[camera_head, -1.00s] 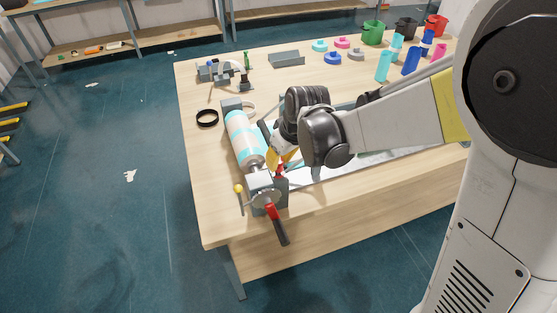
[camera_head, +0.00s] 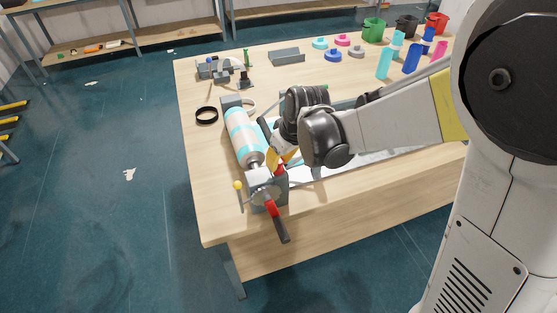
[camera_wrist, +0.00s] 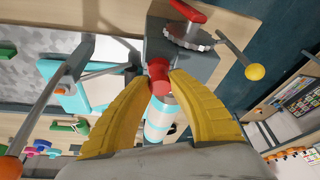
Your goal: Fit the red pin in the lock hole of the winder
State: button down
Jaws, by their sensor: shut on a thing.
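The winder's grey end block (camera_head: 276,187) stands near the table's front left corner. It carries a toothed wheel and a red-and-black crank handle (camera_head: 277,221). The striped roll (camera_head: 242,135) lies behind it. My gripper (camera_head: 278,162) is over the block, its yellow fingers pointing down. In the wrist view my gripper (camera_wrist: 161,78) is shut on the red pin (camera_wrist: 158,73), which stands at the top of the grey block (camera_wrist: 182,57). The lock hole is hidden by the pin and fingers, so I cannot tell how deep the pin sits.
A black ring (camera_head: 207,115) lies left of the roll. Cups and buckets (camera_head: 373,31) stand at the back right. The table's front left corner is bare. White sheet material lies right of the winder.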

jog(key=shift+f, duration=0.3)
jog(key=c, duration=1.2)
grip_release()
jog(key=shift+c, duration=0.2)
jog(key=shift+r+p, duration=2.4)
jog(key=shift+r, duration=1.2)
jog(key=s+d+m+t+h+b, duration=0.2)
jog(key=s+d+m+t+b, duration=0.2)
jog(key=s+d+m+b, duration=0.3)
jog(key=s+d+b, duration=0.4)
jog(key=s+d, duration=0.4)
jog(key=s, duration=0.2)
jog(key=shift+s+d+f, duration=0.25)
jog(key=shift+s+f, duration=0.1)
jog(key=shift+s, duration=0.05)
